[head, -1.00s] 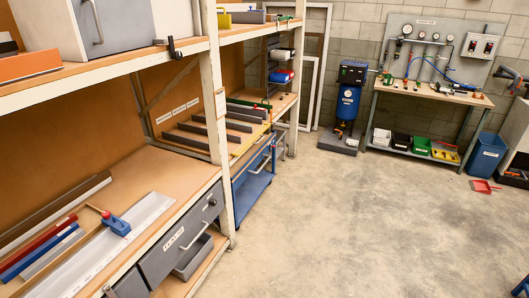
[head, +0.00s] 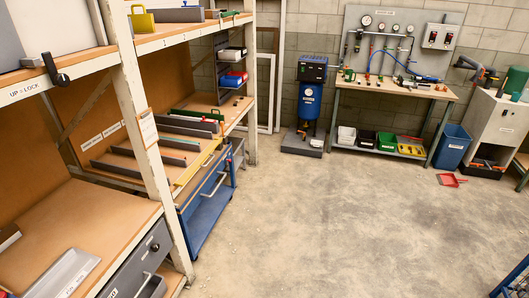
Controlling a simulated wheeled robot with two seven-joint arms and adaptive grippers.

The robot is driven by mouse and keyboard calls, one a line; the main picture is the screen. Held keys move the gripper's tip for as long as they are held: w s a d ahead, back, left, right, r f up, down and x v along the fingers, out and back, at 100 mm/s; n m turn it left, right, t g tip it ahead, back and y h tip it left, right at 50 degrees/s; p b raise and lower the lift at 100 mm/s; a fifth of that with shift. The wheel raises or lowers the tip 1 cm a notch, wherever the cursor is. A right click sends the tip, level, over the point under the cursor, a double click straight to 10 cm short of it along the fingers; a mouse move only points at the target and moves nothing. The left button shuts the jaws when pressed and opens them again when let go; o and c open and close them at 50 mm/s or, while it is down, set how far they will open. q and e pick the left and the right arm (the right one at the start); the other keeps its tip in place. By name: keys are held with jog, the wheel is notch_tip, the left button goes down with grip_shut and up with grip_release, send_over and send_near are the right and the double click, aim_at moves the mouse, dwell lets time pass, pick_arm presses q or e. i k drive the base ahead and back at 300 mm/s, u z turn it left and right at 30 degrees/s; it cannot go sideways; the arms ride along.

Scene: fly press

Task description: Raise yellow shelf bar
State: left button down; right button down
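A yellow bar (head: 197,169) runs along the front edge of the middle-height shelf in the further shelf bay, left of centre in the head view. Several dark dividers (head: 180,142) lie on the shelf board behind it. A blue trolley (head: 209,213) with a grey top part stands just below and in front of the bar. Neither of my grippers shows in the head view.
A white upright (head: 142,135) stands between the near and far bays. A black lever (head: 55,70) beside an "UP = LOCK" label is on the upper shelf edge. A blue machine (head: 308,100) and workbench (head: 395,90) stand at the back. The concrete floor (head: 340,220) is clear.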

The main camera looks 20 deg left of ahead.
aim_at(197, 163)
jog(key=i, duration=1.35)
jog(key=u, duration=0.25)
